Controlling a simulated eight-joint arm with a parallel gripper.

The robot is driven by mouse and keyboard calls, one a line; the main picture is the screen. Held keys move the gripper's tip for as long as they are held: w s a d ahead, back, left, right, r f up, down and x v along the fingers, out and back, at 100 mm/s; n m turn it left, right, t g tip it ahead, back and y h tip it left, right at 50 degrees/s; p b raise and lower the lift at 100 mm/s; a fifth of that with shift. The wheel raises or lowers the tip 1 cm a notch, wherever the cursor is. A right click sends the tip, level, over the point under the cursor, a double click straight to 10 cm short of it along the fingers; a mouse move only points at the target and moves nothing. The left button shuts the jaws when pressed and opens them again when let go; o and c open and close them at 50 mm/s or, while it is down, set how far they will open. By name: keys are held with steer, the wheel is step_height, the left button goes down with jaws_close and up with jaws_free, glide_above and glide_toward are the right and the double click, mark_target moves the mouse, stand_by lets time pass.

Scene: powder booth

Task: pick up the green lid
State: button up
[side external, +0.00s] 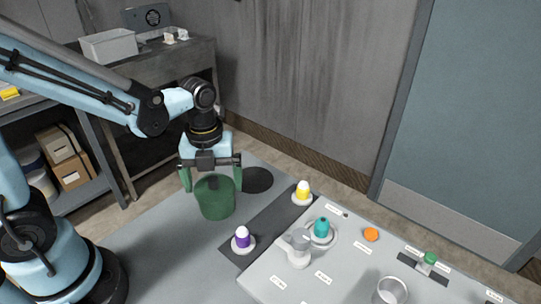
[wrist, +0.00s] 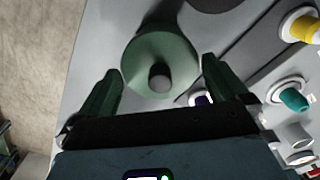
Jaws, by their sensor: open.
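A green round lid (wrist: 135,68) with a dark knob in its centre shows in the wrist view. My gripper (side external: 212,186) is open and points down, one finger on each side of the pot's top. In the wrist view the fingers of my gripper (wrist: 160,68) lie to the left and right of the lid with nothing held between them. I cannot tell whether either finger touches it.
A dark disc (side external: 257,180) lies behind the pot. On a dark strip stand a purple-topped piece (side external: 242,237) and a yellow-topped piece (side external: 303,189). A pale board at right carries a teal piece (side external: 322,227), an orange disc (side external: 371,234), a small green-topped piece (side external: 431,257) and a white cup (side external: 392,291).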

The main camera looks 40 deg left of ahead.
steer(key=c, duration=0.6)
steer(key=shift+r, duration=0.1)
steer(key=shift+c, duration=0.2)
